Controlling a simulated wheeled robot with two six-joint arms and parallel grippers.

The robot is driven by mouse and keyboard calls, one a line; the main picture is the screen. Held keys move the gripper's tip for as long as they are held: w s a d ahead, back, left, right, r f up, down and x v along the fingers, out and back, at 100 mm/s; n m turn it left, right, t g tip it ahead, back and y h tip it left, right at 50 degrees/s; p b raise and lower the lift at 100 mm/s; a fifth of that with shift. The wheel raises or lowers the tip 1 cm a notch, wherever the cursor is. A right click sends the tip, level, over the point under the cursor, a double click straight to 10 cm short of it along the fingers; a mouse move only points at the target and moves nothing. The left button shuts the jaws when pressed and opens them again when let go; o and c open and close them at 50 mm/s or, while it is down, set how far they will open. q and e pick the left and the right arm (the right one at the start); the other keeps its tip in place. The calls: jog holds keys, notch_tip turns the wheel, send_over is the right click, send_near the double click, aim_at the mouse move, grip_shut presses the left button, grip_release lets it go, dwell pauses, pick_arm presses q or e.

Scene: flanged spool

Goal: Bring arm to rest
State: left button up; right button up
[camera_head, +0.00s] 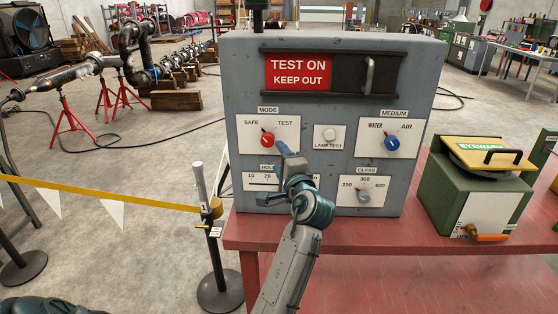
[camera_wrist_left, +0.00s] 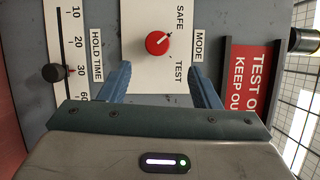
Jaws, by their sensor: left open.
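My left gripper (camera_head: 284,152) is in front of the grey control panel (camera_head: 415,85), just below and right of the red MODE knob (camera_head: 267,139). In the left wrist view, its two blue fingers (camera_wrist_left: 161,80) are apart with nothing between their tips. The red knob (camera_wrist_left: 157,43) shows beyond the fingers, apart from them, its white mark towards SAFE. The HOLD TIME scale is partly hidden by my left arm in the head view. In the left wrist view, its black knob (camera_wrist_left: 55,72) is near 30. My right gripper is not in view.
The panel stands on a red table (camera_head: 245,236). It also has a blue MEDIUM knob (camera_head: 391,144), a grey CLASS knob (camera_head: 364,197) and a TEST ON sign (camera_head: 298,72). A green eyewash box (camera_head: 450,205) is on the right. A yellow barrier strap (camera_head: 120,194) crosses the left.

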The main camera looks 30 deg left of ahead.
pick_arm(q)
jog(key=s+d+f+n+g+h, duration=0.15)
jog(key=s+f+h, duration=0.25)
jog(key=s+f, duration=0.5)
jog(key=s+f+n+g+h, duration=0.1)
jog(key=s+f+n+h, duration=0.3)
jog(key=f, duration=0.9)
jog(key=s+d+f+n+g+h, duration=0.1)
jog(key=s+d+f+g+h, duration=0.25)
jog(key=s, duration=0.75)
jog(key=s+d+f+n+g+h, duration=0.15)
jog(key=s+d+f, duration=0.3)
jog(key=s, duration=0.65)
notch_tip(320, 180, down, 30)
jog(key=a+g, duration=0.2)
jog(key=a, duration=0.1)
jog(key=s+a+f, duration=0.1)
jog(key=s+f, duration=1.8)
jog(key=f, duration=0.1)
jog(key=shift+s+f+g+h, duration=0.15)
jog(key=shift+f+g+h, duration=0.05)
jog(key=shift+g+h, duration=0.15)
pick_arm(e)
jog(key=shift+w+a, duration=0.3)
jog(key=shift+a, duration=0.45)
